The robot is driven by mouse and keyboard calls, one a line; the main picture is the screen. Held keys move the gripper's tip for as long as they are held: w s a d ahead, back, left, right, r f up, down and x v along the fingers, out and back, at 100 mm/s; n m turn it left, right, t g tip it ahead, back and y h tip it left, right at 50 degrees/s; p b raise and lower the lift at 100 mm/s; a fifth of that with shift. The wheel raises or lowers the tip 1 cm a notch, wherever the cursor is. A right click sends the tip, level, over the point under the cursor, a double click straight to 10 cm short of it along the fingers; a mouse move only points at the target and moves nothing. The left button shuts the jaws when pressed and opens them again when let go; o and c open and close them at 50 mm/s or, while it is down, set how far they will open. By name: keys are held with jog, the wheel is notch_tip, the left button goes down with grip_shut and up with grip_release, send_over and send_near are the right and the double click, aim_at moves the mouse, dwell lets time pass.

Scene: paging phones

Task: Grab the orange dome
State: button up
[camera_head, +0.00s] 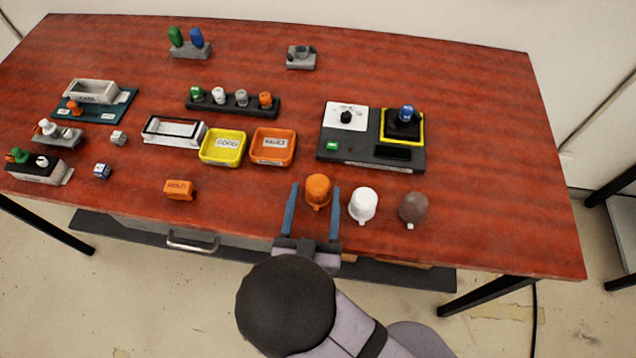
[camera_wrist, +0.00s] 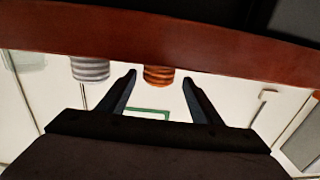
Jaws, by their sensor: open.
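The orange dome (camera_head: 318,190) stands near the front edge of the red table, in the head view. My gripper (camera_head: 312,196) is open, with one blue finger on each side of the dome in that view. Whether the fingers touch it I cannot tell; gaps show on both sides. In the wrist view, a ribbed orange piece (camera_wrist: 158,76) shows between and beyond the open fingertips, probably the dome's lower part. Its top is not seen there.
A white dome (camera_head: 363,204) and a brown dome (camera_head: 413,208) stand close to the right. An orange block (camera_head: 180,189) lies to the left. Yellow (camera_head: 223,162) and orange (camera_head: 273,161) trays and a dark control panel (camera_head: 370,155) stand behind. The table front (camera_head: 510,260) is bare at right.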

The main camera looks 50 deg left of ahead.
aim_at(320, 175)
jog(key=shift+p+x, duration=1.35)
jog(key=shift+x, duration=1.65)
jog(key=shift+w+a, duration=0.35)
jog(key=shift+w, duration=0.2)
jog(key=c, duration=1)
